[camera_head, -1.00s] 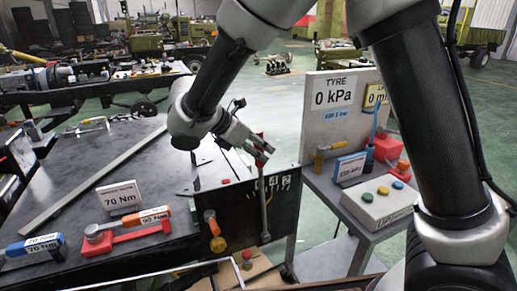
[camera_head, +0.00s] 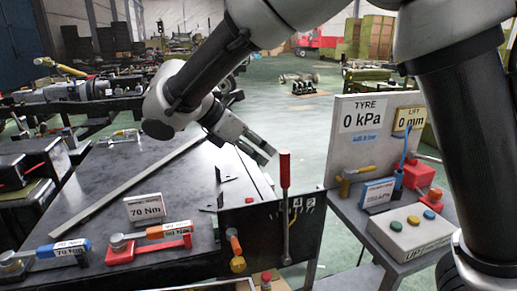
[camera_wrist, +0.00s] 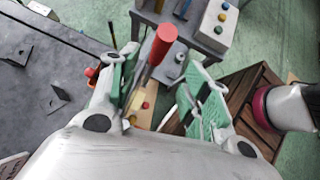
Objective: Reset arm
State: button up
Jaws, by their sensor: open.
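My gripper (camera_head: 258,148) is open and empty, held above the dark workbench (camera_head: 110,190) just left of a red-handled tool (camera_head: 285,170). The tool stands upright at a black numbered panel (camera_head: 262,228) on the bench's right edge, its metal shaft reaching down the panel's face. In the wrist view, the two green-padded fingers (camera_wrist: 160,78) are spread, and the red handle (camera_wrist: 165,35) shows beyond and between them. I see no contact between gripper and handle.
Torque tools (camera_head: 148,242) and a 70 Nm sign (camera_head: 145,208) are on the bench. At right, a grey stand holds the tyre gauge board (camera_head: 350,150) and a button box (camera_head: 412,232). Open green floor (camera_head: 260,95) lies behind.

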jog(key=s+d+f+m+g+y, duration=0.2)
jog(key=s+d+f+m, duration=0.1)
jog(key=s+f+m, duration=0.15)
jog(key=s+d+r+m+y, duration=0.2)
jog(key=s+d+m, duration=0.2)
jog(key=d, duration=0.7)
jog(key=s+d+r+m+t+y, duration=0.1)
jog(key=s+d+m, duration=0.3)
jog(key=d+m, duration=0.5)
jog(key=s+d+r+m+t+y, duration=0.1)
jog(key=s+d+r+m+y, duration=0.2)
jog(key=d, duration=1.1)
jog(key=s+m, duration=0.2)
jog(key=m, duration=0.1)
jog(key=shift+d+r, duration=0.25)
jog(key=shift+r, duration=0.15)
